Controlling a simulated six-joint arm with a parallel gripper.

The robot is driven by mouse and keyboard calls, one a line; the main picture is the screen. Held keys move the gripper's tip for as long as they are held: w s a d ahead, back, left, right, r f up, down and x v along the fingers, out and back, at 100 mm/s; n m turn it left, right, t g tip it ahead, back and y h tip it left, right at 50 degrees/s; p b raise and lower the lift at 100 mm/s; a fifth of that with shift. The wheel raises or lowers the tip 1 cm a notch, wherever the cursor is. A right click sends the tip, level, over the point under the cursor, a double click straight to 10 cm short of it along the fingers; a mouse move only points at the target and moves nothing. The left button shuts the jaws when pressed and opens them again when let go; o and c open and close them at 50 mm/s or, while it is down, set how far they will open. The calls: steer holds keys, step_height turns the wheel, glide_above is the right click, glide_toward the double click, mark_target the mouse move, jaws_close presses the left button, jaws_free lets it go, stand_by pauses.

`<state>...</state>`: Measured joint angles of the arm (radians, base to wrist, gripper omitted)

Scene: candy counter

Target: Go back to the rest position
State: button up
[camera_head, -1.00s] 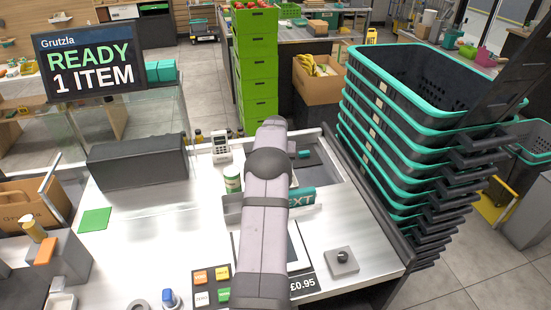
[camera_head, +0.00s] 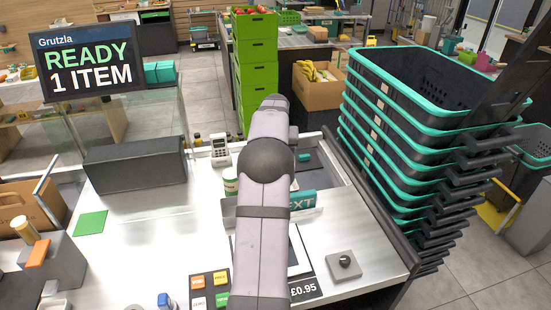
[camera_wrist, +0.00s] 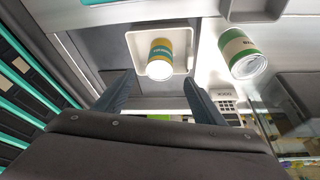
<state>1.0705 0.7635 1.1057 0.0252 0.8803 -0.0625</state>
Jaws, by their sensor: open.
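My gripper (camera_wrist: 158,100) is open in the wrist view, with two dark fingers spread and nothing between them. Past the fingertips, a yellow can with a teal band (camera_wrist: 160,57) stands on a white tray (camera_wrist: 136,44), apart from the fingers. A green and white can (camera_wrist: 240,55) stands to the right of the tray. In the head view, my arm covers the gripper, the tray and the yellow can. The green and white can (camera_head: 231,184) shows partly at the arm's left side.
A stack of black and teal baskets (camera_head: 400,150) stands close at the counter's right edge. Green crates (camera_head: 256,75) stand behind. A card reader (camera_head: 220,150), a dark box (camera_head: 135,163) and a teal NEXT bar (camera_head: 302,199) are on the counter (camera_head: 150,230). The left middle counter is mostly clear.

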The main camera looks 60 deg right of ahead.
steer(key=w+a+r+n+y+p, duration=0.1)
steer(key=w+a+r+n+p, duration=0.15)
steer(key=a, duration=0.85)
steer(key=w+a+r+n+y+p, duration=0.1)
steer(key=w+a+n+p, duration=0.15)
steer(key=a, duration=0.85)
steer(key=w+a+r+n+y+p, duration=0.1)
steer(key=w+a+r+p, duration=0.15)
steer(key=a, duration=0.85)
steer(key=s+a+n+g+p, duration=0.1)
steer(key=s+a+n+p, duration=0.1)
steer(key=s+a, duration=0.6)
steer(key=s+a+n+g+y+p, duration=0.1)
steer(key=s+a+n, duration=0.2)
steer(key=s+a, duration=0.5)
steer(key=a, duration=0.5)
steer(key=shift+a+f+n+p, duration=0.3)
steer(key=shift+a+f+p, duration=0.05)
steer(key=shift+a+p, duration=0.05)
